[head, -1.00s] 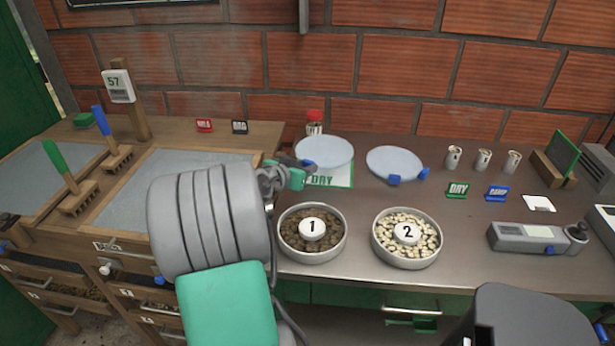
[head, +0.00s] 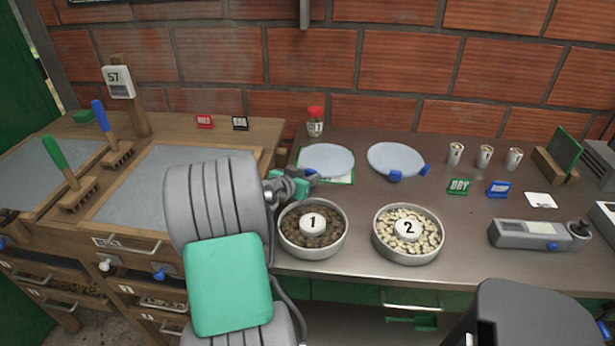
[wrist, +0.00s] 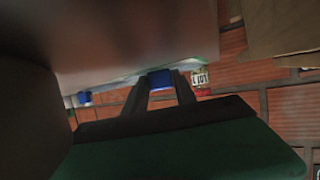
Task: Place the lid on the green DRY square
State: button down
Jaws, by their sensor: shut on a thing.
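A pale blue-grey round lid (head: 326,160) lies level over the green-edged DRY square (head: 342,181) at the back of the metal counter. It covers most of the square; a green and white strip shows along its front and right. I cannot tell whether the lid touches the square. My gripper (head: 312,175) is shut on the lid's blue handle at the front left of the lid. In the wrist view, the blue handle (wrist: 160,79) sits between the two fingers. The square's word is hidden now.
A second lid (head: 396,159) with a blue handle lies to the right. Bowls 1 (head: 312,252) and 2 (head: 407,256) stand in front. A red-capped jar (head: 315,122) stands behind the held lid. Small DRY (head: 459,187) and blue (head: 498,189) signs stand further right.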

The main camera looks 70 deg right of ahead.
jog(key=shift+f, duration=0.1)
jog(key=c, duration=1)
grip_release()
jog(key=shift+a+f, duration=0.1)
jog(key=shift+f, duration=0.1)
jog(key=shift+r, duration=0.1)
jog(key=shift+r+p, duration=0.4)
jog(key=shift+p, duration=0.15)
jog(key=v, duration=1.2)
jog(key=shift+r, duration=0.2)
